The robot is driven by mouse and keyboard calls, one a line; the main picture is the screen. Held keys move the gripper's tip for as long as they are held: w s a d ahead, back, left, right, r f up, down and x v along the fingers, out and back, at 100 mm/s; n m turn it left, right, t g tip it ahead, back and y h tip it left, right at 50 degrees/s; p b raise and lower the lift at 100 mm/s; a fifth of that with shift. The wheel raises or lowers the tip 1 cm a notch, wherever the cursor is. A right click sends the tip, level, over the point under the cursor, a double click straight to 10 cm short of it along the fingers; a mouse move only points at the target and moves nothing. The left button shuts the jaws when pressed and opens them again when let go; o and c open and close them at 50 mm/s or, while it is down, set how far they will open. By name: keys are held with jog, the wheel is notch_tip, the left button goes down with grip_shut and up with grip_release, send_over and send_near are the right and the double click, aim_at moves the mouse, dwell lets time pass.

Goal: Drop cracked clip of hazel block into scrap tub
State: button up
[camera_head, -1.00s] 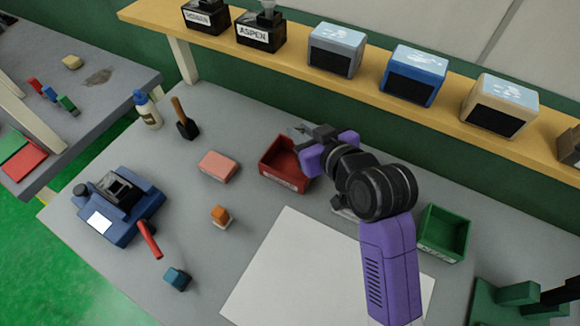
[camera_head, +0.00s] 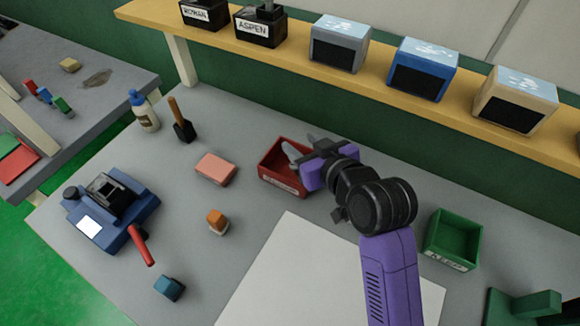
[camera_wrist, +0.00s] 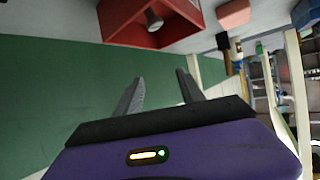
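The red tub (camera_head: 285,186) stands on the grey bench; its label is too small to read. In the wrist view the red tub (camera_wrist: 178,36) is at the top, with a small grey, round-ended piece (camera_wrist: 153,18) inside; I cannot tell whether it is cracked. My gripper (camera_head: 302,145) is beside the tub's upper right, above the bench. In the wrist view its two fingers (camera_wrist: 158,92) stand apart with nothing between them. Two black blocks on the shelf read ROWAN (camera_head: 199,14) and ASPEN (camera_head: 257,27). I see no block with a hazel label.
A green tub (camera_head: 468,264) stands to the right and a white sheet (camera_head: 280,275) lies in front. Left are a pink block (camera_head: 215,168), an orange-topped block (camera_head: 217,220), a teal block (camera_head: 169,288), a blue machine (camera_head: 110,205), a bottle (camera_head: 146,115) and a brush (camera_head: 183,130).

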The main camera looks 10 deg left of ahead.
jog(key=shift+s, duration=0.1)
jog(key=v, duration=0.7)
jog(key=shift+s+d+b, duration=0.2)
jog(key=shift+b, duration=0.25)
jog(key=shift+r, duration=0.15)
jog(key=w+d+r+m+t, duration=0.2)
jog(key=d+r+m+t, duration=0.15)
jog(key=r, duration=0.25)
jog(key=s+d+f+m+t+h, duration=0.2)
jog(key=s+d+f+t+h, duration=0.15)
jog(key=s+d, duration=0.3)
jog(key=s+d+f+g+h, duration=0.1)
jog(key=s+d+f, duration=0.1)
jog(key=s, duration=0.7)
jog(key=s+d+f+m+h, duration=0.1)
jog(key=s+d+f, duration=0.2)
jog(key=s, duration=0.7)
jog(key=s+d+f+g+h, duration=0.1)
jog(key=s+d, duration=0.4)
jog(key=s, duration=0.5)
notch_tip(320, 180, down, 2)
jog(key=shift+f+m+g+h, duration=0.1)
jog(key=shift+m+g+h, duration=0.25)
jog(key=shift+h, duration=0.2)
jog(key=shift+w, duration=0.1)
